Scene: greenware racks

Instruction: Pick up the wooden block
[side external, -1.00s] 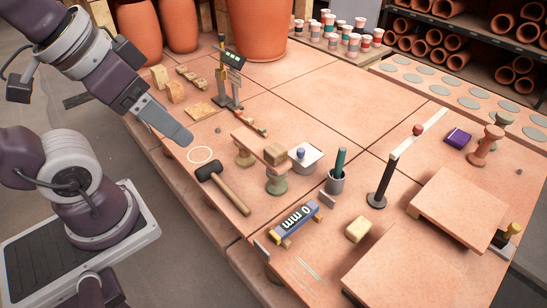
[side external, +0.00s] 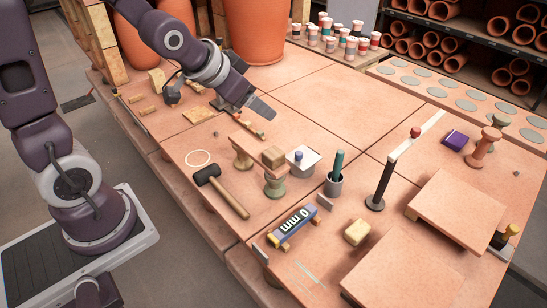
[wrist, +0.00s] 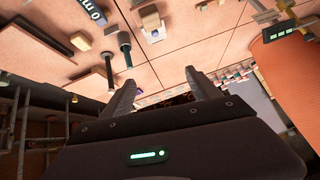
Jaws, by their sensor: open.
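The wooden block (side external: 274,157), a small tan cube, sits on the near right end of a raised plank (side external: 250,143) above a green-grey spool support (side external: 275,183). In the wrist view the block (wrist: 150,14) shows near the top edge. My gripper (side external: 262,109) is above the table, behind and a little left of the block, apart from it. In the wrist view my gripper's two fingers (wrist: 160,88) stand wide apart with nothing between them.
A white tin (side external: 301,160) stands right beside the block, and a grey cup (side external: 333,185) with a teal tool is further right. A mallet (side external: 222,190) lies in front. A black post (side external: 381,185) rises at right. The tiles behind the tin are clear.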

